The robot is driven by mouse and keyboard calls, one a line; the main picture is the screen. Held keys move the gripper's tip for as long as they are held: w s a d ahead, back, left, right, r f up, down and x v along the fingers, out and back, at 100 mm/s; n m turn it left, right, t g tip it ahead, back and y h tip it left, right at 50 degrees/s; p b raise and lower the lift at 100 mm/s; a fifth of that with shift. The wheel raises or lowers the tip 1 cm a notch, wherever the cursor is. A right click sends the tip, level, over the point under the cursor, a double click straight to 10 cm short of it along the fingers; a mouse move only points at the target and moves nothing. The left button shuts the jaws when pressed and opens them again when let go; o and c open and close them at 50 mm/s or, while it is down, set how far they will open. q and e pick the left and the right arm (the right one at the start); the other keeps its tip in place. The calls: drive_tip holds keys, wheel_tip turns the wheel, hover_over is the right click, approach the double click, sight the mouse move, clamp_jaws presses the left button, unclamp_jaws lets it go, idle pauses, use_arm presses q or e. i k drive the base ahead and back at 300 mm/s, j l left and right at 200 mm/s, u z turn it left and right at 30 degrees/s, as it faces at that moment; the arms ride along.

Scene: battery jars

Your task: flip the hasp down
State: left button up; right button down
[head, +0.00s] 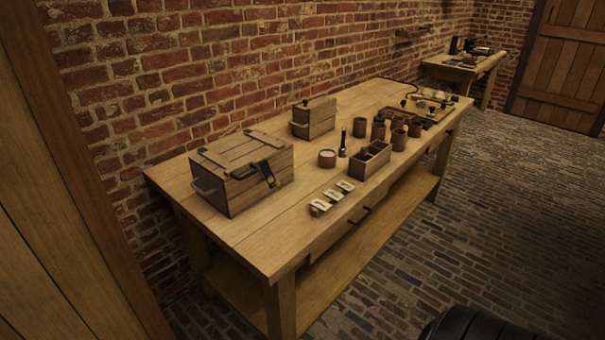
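A wooden chest (225,195) with a shut-looking lid (238,150) stands at the near left end of the workbench. A dark hasp (268,175) shows at the chest's right-facing front, by the lid's edge. It is small, and I cannot tell whether it lies flat against the front or stands out from it. Dark straps cross the lid, and a handle (205,190) is on the chest's left end. Neither of my grippers is in view.
The wooden workbench (240,240) stands along a brick wall. A smaller wooden box (314,118), a divided box (366,160), a white-topped round jar (327,158), several brown jars and small pale plates (332,197) stand right of the chest. The bench's near corner is clear.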

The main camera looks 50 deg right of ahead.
sight(266, 168)
drive_tip(key=z, duration=1.25)
drive_tip(key=i+j+u, duration=0.15)
drive_tip(key=j, duration=0.2)
drive_tip(key=j+u, duration=0.15)
drive_tip(key=j, duration=0.2)
